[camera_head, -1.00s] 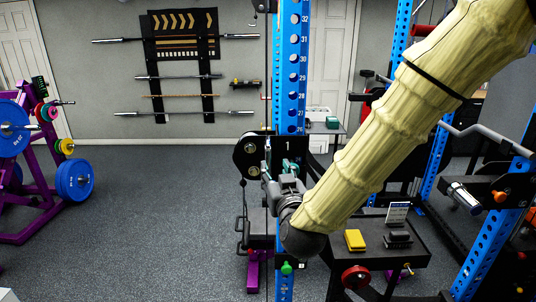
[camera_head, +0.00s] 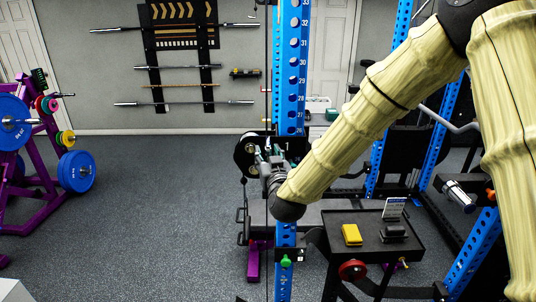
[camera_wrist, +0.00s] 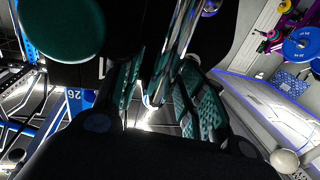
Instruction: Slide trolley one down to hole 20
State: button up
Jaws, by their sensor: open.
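Trolley one (camera_head: 246,152) is a black plate assembly on the blue numbered upright (camera_head: 290,65), just below the 26 mark in the head view. The 26 mark (camera_wrist: 73,96) shows on the blue upright at left. Hole 20 cannot be made out.
A black side tray (camera_head: 375,250) with a yellow block (camera_head: 352,235) stands right of the upright. A green knob (camera_head: 286,262) is low on the upright. A purple plate rack (camera_head: 40,205) stands at left; the floor between is clear.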

grip_shut()
jog(key=shift+f, duration=0.15)
notch_tip(320, 180, down, 20)
jog(key=b, duration=1.5)
jog(key=shift+a, duration=0.1)
